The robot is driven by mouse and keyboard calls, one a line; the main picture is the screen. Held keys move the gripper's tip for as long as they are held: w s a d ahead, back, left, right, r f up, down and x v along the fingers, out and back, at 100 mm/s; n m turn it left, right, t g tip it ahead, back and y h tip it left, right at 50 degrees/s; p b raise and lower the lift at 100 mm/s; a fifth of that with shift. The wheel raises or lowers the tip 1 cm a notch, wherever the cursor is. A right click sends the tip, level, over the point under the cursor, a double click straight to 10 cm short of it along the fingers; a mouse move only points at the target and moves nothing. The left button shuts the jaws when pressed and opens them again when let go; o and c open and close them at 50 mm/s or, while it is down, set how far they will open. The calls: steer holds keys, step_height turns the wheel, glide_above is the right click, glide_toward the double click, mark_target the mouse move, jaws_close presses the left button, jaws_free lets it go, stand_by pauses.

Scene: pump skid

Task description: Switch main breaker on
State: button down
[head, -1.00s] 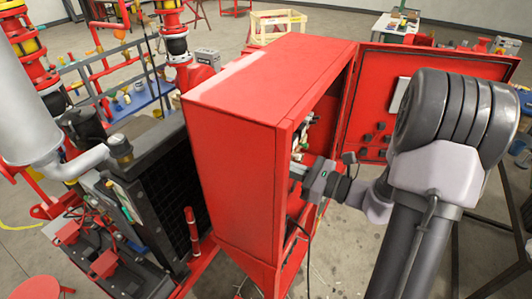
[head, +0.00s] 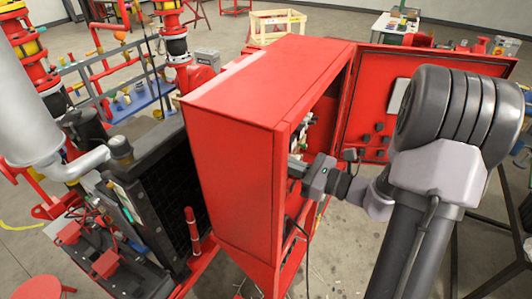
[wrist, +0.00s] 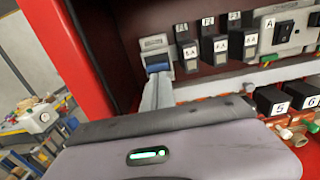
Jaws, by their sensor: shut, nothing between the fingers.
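The red cabinet (head: 235,150) stands open, its door (head: 385,100) swung out to the right. In the wrist view, a breaker (wrist: 156,48) with a blue toggle (wrist: 158,67) sits at the left end of the device row; I take it as the main breaker. My gripper (wrist: 160,80) is shut and empty, its fingertips just below the blue toggle; whether they touch it I cannot tell. The fingers hide the toggle's lower part. In the head view my gripper (head: 294,166) reaches into the cabinet opening, and the breaker is hidden by the cabinet side.
Right of the breaker are several black fuse holders (wrist: 215,46) and a black rocker switch (wrist: 285,28) marked A. Numbered black blocks (wrist: 275,98) and terminals sit below.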

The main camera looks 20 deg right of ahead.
steer(key=shift+a+r+p, duration=0.1)
steer(key=shift+r+p, duration=0.2)
steer(key=shift+r, duration=0.2)
steer(key=shift+f, duration=0.1)
steer(key=b+v, duration=0.2)
steer(key=v, duration=0.4)
steer(key=shift+f, duration=0.3)
steer(key=shift+s, duration=0.1)
